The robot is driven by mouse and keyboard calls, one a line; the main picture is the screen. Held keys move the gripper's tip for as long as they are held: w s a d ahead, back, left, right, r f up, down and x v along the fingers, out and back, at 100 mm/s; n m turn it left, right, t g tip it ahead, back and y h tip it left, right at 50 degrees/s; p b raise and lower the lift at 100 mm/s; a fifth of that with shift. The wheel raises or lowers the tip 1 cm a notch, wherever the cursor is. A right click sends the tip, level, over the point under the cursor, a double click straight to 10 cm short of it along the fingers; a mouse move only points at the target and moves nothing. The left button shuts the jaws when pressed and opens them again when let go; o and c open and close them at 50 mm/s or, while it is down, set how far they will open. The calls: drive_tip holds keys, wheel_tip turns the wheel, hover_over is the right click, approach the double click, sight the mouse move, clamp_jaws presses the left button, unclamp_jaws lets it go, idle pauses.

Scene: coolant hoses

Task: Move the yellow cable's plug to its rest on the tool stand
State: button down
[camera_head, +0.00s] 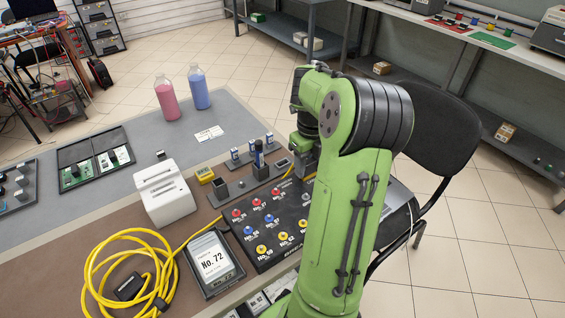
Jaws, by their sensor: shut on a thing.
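The yellow cable (95,262) lies in a loose coil at the lower left. A strand runs right toward the black panel, and a short yellow piece shows beside my gripper (307,172). My gripper is low over the panel's back right edge, partly hidden by my arm. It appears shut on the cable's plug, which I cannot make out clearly. The dark tool stand (240,188) is just left of my gripper, behind the panel. It has several square holders, and a dark upright tool (258,154) stands in one. I cannot tell which holder is the plug's rest.
The black panel (262,247) carries red, blue and yellow numbered connectors. A display reading No. 72 (213,262) and a white device (163,192) stand left of it. Pink (165,98) and blue (199,88) bottles stand farther back. A black chair (440,135) is at right.

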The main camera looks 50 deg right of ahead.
sight(309, 161)
drive_tip(key=shift+r+p, duration=2.15)
drive_tip(key=shift+r, duration=0.9)
drive_tip(key=w+f, duration=0.2)
drive_tip(key=w, duration=0.1)
drive_tip(key=w+f, duration=0.2)
drive_tip(key=w, duration=0.1)
drive_tip(key=w+f, duration=0.2)
drive_tip(key=w, duration=0.1)
drive_tip(key=shift+w+d+f, duration=0.25)
drive_tip(key=shift+d+f, duration=0.05)
drive_tip(key=shift+f, duration=0.05)
drive_tip(key=shift+f+b, duration=0.6)
drive_tip(key=shift+b, duration=0.25)
drive_tip(key=shift+f+b, duration=0.35)
drive_tip(key=shift+b, duration=0.05)
drive_tip(key=shift+f+b, duration=0.4)
drive_tip(key=shift+b, duration=0.4)
